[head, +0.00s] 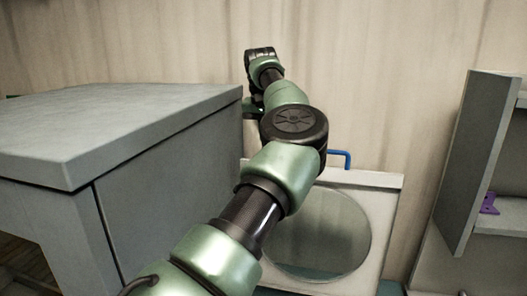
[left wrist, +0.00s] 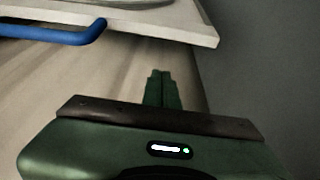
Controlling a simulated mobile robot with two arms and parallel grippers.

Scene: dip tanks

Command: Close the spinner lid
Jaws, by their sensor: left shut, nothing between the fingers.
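The spinner lid (head: 385,222) is a pale panel with a round glass window (head: 335,232). It stands raised and tilted near the wall in the head view, partly hidden by my left arm. Its blue handle (head: 341,155) sticks up at the top edge. In the left wrist view the lid's edge (left wrist: 196,28) crosses the top, with the blue handle (left wrist: 60,33) at upper left. My left gripper (left wrist: 161,76) is shut and empty, apart from the lid and handle in that view. In the head view, the hand is mostly hidden behind the arm and beside the grey cabinet. My right gripper is out of view.
A large grey cabinet (head: 130,115) fills the left, close beside my arm. A grey shelf unit (head: 480,165) with a small purple item (head: 489,204) stands at the right. A plain wall (head: 390,60) closes the back.

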